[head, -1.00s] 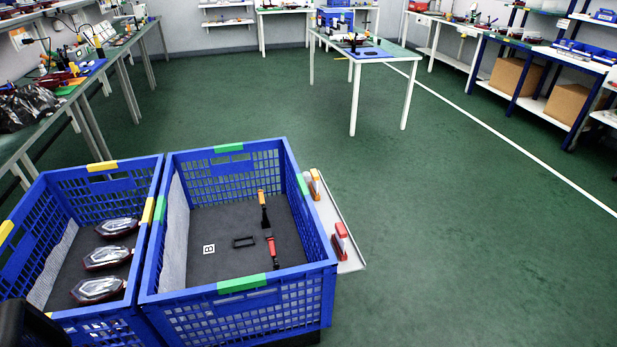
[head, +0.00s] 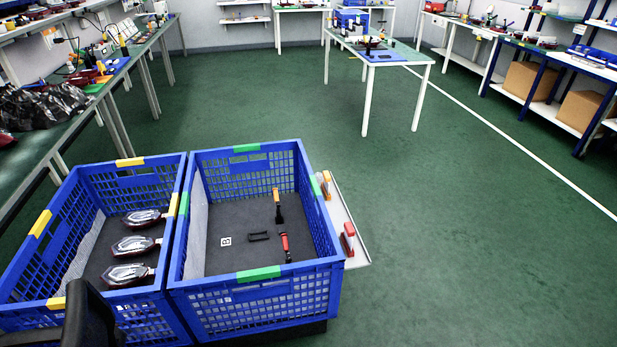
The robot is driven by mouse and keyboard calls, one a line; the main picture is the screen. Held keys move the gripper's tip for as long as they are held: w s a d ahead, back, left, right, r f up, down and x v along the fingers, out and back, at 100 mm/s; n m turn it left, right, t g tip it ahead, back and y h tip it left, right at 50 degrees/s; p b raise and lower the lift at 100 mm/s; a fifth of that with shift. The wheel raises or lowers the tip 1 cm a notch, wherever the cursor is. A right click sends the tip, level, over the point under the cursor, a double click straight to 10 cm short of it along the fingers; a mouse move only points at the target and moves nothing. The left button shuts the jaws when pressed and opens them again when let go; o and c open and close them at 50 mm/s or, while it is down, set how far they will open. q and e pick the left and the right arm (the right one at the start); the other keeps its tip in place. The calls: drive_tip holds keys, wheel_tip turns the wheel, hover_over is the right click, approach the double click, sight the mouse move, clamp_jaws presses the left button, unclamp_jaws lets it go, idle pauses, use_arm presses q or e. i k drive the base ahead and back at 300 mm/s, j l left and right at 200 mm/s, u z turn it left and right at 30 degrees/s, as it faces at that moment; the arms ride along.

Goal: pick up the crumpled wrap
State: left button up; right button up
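The crumpled wrap (head: 45,106) is a dark, shiny, creased heap, probably of plastic film. It lies on the green-topped bench (head: 72,135) along the left wall, near the left edge of the head view. A dark red thing shows beside its near side, partly cut off by the picture edge. A black part, likely of my own arm, rises at the bottom left, well apart from the wrap. No gripper fingers can be made out, and my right arm does not show.
Two blue crates stand in front: the left crate (head: 38,224) holds several tail lamps (head: 134,245), the right crate (head: 262,274) holds tools. A side shelf (head: 352,236) sticks out at the right. Open green floor (head: 440,230) lies beyond, with a white table (head: 428,61) standing farther back.

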sight(319, 176)
drive_tip(key=i+l+u, duration=0.2)
drive_tip(key=u, duration=0.15)
drive_tip(key=i+l+u, duration=0.2)
drive_tip(key=l+u, duration=0.15)
drive_tip(key=i+l, duration=0.1)
drive_tip(key=l, duration=0.2)
drive_tip(key=i+l+u, duration=0.15)
drive_tip(key=l, duration=0.5)
drive_tip(key=i+l, duration=0.15)
drive_tip(key=l, duration=0.2)
drive_tip(key=i+l, duration=0.15)
drive_tip(key=l, duration=0.25)
drive_tip(key=i+l+u, duration=0.1)
drive_tip(key=l, duration=0.25)
drive_tip(key=i+l, duration=0.15)
drive_tip(key=l, duration=0.25)
drive_tip(key=i+l, duration=0.1)
drive_tip(key=l, duration=0.25)
drive_tip(key=i+l, duration=0.15)
drive_tip(key=l, duration=0.25)
drive_tip(key=i+l+u, duration=0.1)
drive_tip(key=l, duration=0.25)
